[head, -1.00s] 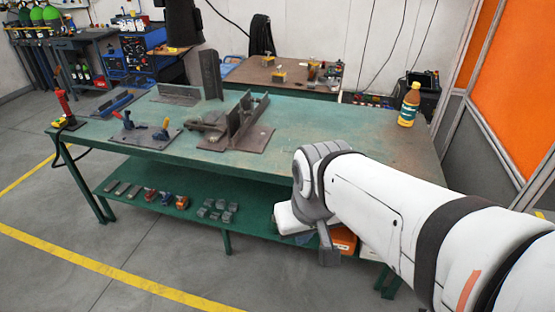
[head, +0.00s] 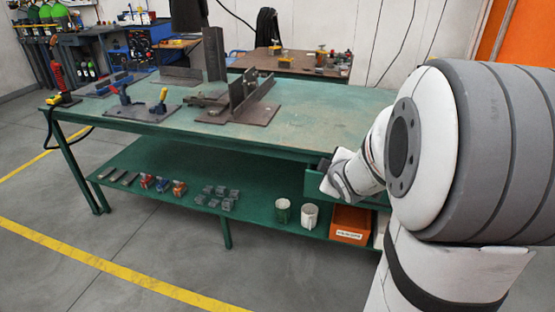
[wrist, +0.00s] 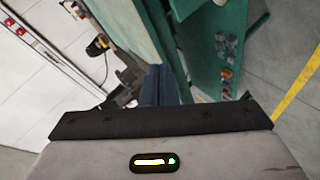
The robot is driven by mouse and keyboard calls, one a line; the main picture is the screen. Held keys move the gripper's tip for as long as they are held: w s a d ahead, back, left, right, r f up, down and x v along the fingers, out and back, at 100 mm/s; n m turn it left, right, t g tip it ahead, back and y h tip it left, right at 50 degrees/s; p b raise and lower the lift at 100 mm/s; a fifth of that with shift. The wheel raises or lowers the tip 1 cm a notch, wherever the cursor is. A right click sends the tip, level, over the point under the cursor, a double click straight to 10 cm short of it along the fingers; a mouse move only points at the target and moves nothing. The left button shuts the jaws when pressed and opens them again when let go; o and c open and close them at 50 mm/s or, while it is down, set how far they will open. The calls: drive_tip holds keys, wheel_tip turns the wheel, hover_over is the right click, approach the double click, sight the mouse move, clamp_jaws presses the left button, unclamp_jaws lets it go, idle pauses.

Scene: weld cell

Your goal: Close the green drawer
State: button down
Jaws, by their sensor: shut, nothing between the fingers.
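The green drawer (head: 314,172) is under the right part of the bench top in the head view. A piece of its side shows left of my wrist, and my arm hides most of the rest. How far it stands out is hard to tell. My gripper (wrist: 158,86) is shut and empty in the wrist view, its dark fingers together, pointing at green surfaces beside the bench edge. In the head view my wrist is close against the drawer; my fingertips are hidden there. I cannot tell whether they touch it.
The green bench (head: 290,122) carries a fixture plate (head: 240,112) and clamps. Floor in front is clear.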

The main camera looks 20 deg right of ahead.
sight(320, 174)
drive_tip(key=w+d+f+n+t+y+b, duration=0.1)
drive_tip(key=d+f+n+t+y+b, duration=0.15)
drive_tip(key=f+n+b, duration=0.5)
drive_tip(key=w+d+f+n+t+y+b, duration=0.1)
drive_tip(key=w+f+n+t+y+b, duration=0.25)
drive_tip(key=f, duration=0.65)
drive_tip(key=shift+m, duration=0.4)
drive_tip(key=b+x, duration=0.1)
drive_tip(key=x, duration=0.2)
drive_tip(key=d+b+x, duration=0.1)
drive_tip(key=b+x, duration=0.1)
drive_tip(key=x, duration=0.1)
drive_tip(key=b+x, duration=0.1)
drive_tip(key=x, duration=0.3)
drive_tip(key=shift+w+d+r+b, duration=0.1)
drive_tip(key=shift+w+d+b, duration=0.15)
drive_tip(key=shift+b, duration=0.1)
drive_tip(key=shift+w+d, duration=0.3)
drive_tip(key=shift+w, duration=0.15)
drive_tip(key=w+d, duration=0.2)
drive_tip(key=w, duration=0.1)
drive_tip(key=shift+w+b, duration=0.15)
drive_tip(key=shift+b, duration=0.15)
drive_tip(key=shift+w+d+r, duration=0.1)
drive_tip(key=shift+d+r, duration=0.1)
drive_tip(key=shift+r, duration=0.15)
